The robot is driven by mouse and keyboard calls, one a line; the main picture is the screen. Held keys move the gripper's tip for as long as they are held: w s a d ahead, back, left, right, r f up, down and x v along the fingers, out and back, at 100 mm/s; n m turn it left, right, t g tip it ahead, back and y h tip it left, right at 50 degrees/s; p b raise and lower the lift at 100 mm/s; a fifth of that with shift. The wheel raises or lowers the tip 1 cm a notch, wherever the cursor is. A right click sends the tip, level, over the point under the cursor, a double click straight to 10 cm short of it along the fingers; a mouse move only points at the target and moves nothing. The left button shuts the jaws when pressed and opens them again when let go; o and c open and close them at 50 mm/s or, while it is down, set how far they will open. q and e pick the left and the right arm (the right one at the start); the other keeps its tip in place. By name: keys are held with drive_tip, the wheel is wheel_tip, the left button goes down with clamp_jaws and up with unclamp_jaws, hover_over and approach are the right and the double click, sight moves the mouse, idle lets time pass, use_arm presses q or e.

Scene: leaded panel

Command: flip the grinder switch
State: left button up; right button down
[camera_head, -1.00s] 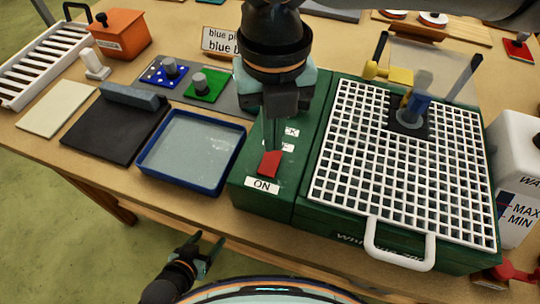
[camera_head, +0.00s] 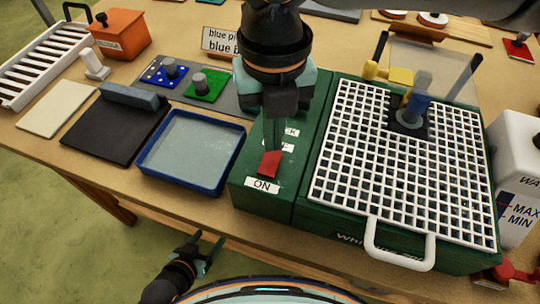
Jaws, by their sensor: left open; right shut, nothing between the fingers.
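The red grinder switch (camera_head: 270,163) sits on top of the green grinder housing (camera_head: 250,199), just behind a white "ON" label (camera_head: 262,186). My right gripper (camera_head: 272,144) is shut and empty, pointing down from above with its fingertips at the far edge of the switch. I cannot tell whether the tips touch it. The gripper partly hides the other labels behind the switch. My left gripper (camera_head: 210,254) is open and empty, low in front of the table's front edge.
The grinder's white grid (camera_head: 327,190) with a white handle lies right of the switch. A blue tray (camera_head: 190,184) stands close on the left. A black mat, coloured tiles and an orange box (camera_head: 121,36) lie further left. A white bottle (camera_head: 514,147) stands at the right.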

drive_tip(key=shift+f+b, duration=0.95)
drive_tip(key=shift+b, duration=0.05)
idle(0.6)
drive_tip(key=shift+r, duration=0.15)
drive_tip(key=shift+r+p, duration=1.8)
drive_tip(key=shift+r, duration=1.6)
